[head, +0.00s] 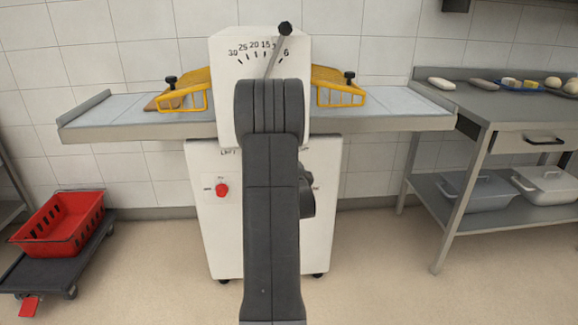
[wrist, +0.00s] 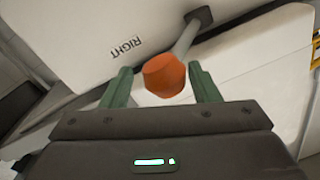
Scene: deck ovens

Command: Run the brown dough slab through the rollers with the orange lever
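The brown dough slab (head: 165,102) lies on the left belt (head: 110,110) of the white sheeter (head: 225,60), partly hidden by the left yellow guard (head: 188,98). The rollers are hidden behind the machine head and my arm. In the wrist view, the orange lever knob (wrist: 165,75) sits on a grey rod rising from a dark mount, close to the word RIGHT. My gripper (wrist: 160,82) is open, its green fingers on either side of the knob, with a gap showing at the left. The knob is hidden behind my arm in the head view.
The right belt (head: 400,108) is bare beyond the right yellow guard (head: 338,90). A dial with a black-knobbed pointer (head: 284,29) tops the machine. A red button (head: 222,190) is on its front. A red crate (head: 62,222) on a cart stands left; a steel table (head: 500,103) stands right.

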